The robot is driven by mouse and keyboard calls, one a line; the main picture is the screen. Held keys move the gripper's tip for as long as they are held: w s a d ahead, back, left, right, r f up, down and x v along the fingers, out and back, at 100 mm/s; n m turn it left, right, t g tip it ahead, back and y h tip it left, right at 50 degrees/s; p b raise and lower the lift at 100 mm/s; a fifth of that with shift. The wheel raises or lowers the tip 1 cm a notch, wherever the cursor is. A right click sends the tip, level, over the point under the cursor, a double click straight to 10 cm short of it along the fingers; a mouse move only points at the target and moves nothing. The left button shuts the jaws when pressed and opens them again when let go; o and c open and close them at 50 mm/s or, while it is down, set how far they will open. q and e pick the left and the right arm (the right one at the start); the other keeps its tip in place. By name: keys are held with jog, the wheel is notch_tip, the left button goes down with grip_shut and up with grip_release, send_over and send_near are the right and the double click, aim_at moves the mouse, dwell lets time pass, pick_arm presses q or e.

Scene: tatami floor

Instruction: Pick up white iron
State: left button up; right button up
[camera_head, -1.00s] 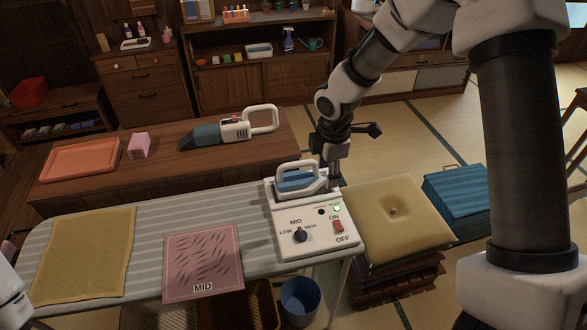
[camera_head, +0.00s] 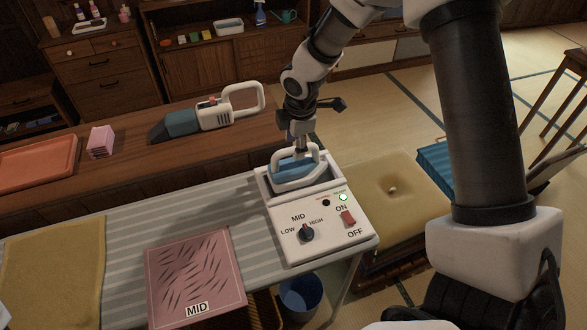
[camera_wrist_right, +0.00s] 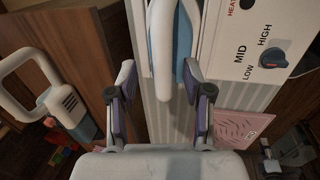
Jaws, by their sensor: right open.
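The white iron (camera_head: 291,184), with a white loop handle and a blue body, sits in the white control station (camera_head: 323,246) at the ironing board's right end. My right gripper (camera_head: 300,148) is above the iron's handle in the head view, its fingers small and partly merged with the handle there. In the right wrist view, my right gripper (camera_wrist_right: 158,76) is open, with a finger on each side and the iron's white handle (camera_wrist_right: 174,45) reaching in between the tips. No grip on it shows.
A pink cloth marked MID (camera_head: 195,270) and a yellow cloth (camera_head: 50,262) lie on the striped ironing board (camera_head: 220,205). A white and teal hand vacuum (camera_head: 215,115) lies on the wooden table behind. A yellow cushion (camera_head: 395,200) is right of the station.

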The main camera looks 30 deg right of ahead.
notch_tip(320, 180, down, 2)
jog(key=shift+f, duration=0.2)
jog(key=shift+w+f, duration=0.15)
jog(key=shift+f, duration=0.1)
jog(key=shift+r, duration=0.1)
grip_shut()
jog(key=shift+r, duration=0.1)
notch_tip(320, 180, up, 10)
jog(key=shift+f, duration=0.1)
